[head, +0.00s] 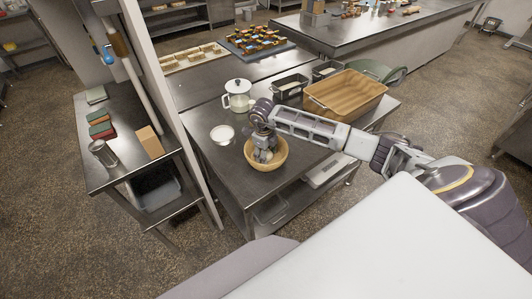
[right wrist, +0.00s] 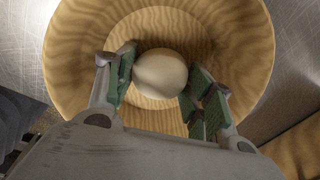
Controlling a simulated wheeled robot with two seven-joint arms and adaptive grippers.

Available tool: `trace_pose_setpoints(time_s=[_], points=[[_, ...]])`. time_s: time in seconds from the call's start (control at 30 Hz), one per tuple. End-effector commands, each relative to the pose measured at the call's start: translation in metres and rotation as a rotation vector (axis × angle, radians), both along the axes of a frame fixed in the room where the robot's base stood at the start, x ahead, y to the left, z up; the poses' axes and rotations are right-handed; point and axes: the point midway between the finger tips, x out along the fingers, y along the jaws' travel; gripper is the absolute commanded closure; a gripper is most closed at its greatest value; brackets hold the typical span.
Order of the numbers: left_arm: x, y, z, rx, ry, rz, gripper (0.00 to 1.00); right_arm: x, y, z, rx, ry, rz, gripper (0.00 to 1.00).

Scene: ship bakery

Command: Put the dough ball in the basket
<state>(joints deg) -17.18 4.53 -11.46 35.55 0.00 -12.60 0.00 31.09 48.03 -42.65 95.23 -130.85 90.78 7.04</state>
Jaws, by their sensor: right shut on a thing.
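The dough ball is a smooth, pale ball in the right wrist view (right wrist: 160,74), between the green-padded fingers of my right gripper (right wrist: 158,88). The basket is a round, wood-coloured bowl with ridged rings; its rim shows in the right wrist view (right wrist: 75,55) and in the head view (head: 281,163). In the head view my right gripper (head: 264,152) points down into the basket on the steel table. It is shut on the dough ball, within the basket's outline. Whether the ball touches the basket floor cannot be told. My left gripper is not in view.
On the same steel table (head: 215,163) stand a white lidded jug (head: 238,97), a small white dish (head: 222,134), metal tins (head: 291,86) and a large wooden tray (head: 350,92). A narrow side table (head: 125,160) with a metal canister (head: 103,153) is at the left.

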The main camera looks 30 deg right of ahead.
Motion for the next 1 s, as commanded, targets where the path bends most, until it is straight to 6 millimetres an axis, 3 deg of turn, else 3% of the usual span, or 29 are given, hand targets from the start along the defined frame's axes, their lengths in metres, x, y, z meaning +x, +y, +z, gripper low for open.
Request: trace_pose_setpoints(time_s=[0.1,0.13,0.3,0.83,1.0], points=[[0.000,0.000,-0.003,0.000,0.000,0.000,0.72,0.000,0.000,-0.003,0.000,0.000,0.000,0.73],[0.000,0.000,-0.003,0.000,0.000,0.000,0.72,0.000,0.000,-0.003,0.000,0.000,0.000,0.46],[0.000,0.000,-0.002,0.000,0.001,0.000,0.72,0.000,0.000,-0.003,0.000,0.000,0.000,0.25],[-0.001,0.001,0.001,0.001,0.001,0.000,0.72,0.000,0.000,0.001,0.000,0.000,0.000,0.25],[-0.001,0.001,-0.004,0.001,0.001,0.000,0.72,0.000,0.001,0.016,-0.001,-0.004,0.000,0.25]])
